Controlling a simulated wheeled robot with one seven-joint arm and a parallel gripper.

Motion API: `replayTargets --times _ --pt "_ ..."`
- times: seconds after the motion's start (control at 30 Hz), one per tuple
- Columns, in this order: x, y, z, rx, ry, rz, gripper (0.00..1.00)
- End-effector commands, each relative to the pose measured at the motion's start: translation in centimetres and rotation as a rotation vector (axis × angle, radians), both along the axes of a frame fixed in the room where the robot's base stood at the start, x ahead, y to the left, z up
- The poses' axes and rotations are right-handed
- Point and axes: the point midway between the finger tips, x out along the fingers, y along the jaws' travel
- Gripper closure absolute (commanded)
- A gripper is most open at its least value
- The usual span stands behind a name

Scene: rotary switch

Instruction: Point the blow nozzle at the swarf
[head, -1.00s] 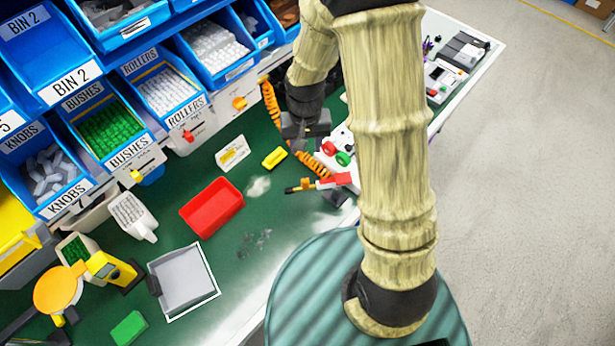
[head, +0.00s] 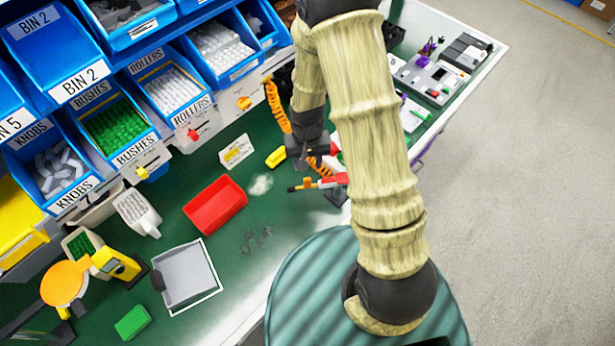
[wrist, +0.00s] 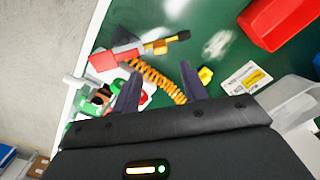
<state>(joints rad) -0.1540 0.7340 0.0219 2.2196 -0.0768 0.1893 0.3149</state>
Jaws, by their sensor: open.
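The blow nozzle (head: 328,182) is a red body with an orange part and a thin black tip, beside a dark stand at the bench's front edge. Its tip points left in the head view. In the wrist view the nozzle (wrist: 125,54) lies beyond the fingertips, its tip toward the upper right. Dark grey swarf (head: 256,239) lies scattered on the green bench, below and left of the tip. My gripper (head: 304,158) is just behind the nozzle in the head view, partly hidden by my arm. The wrist view shows my gripper (wrist: 160,84) open, with nothing held.
A pale fluffy patch (head: 261,185), a yellow block (head: 276,157) and a red tray (head: 215,205) lie nearby. A grey tray (head: 187,275) stands nearer. Blue labelled bins (head: 112,125) line the back.

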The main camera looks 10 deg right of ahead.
Motion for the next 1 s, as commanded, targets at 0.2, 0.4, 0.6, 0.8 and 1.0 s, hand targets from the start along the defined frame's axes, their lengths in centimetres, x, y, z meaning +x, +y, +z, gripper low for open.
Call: replayTargets --times 0.2,0.4,0.6,0.8,1.0 --pt "-0.1 0.0 -2.7 -0.001 0.002 0.002 0.56" --pt "-0.1 0.0 -5.0 -0.001 0.002 0.004 0.56" --pt "-0.1 0.0 -7.4 -0.001 0.003 0.003 0.56" --pt "0.0 0.1 -9.3 0.000 0.001 0.002 0.56" --pt "0.0 0.1 -10.0 0.000 -0.001 0.002 0.56"
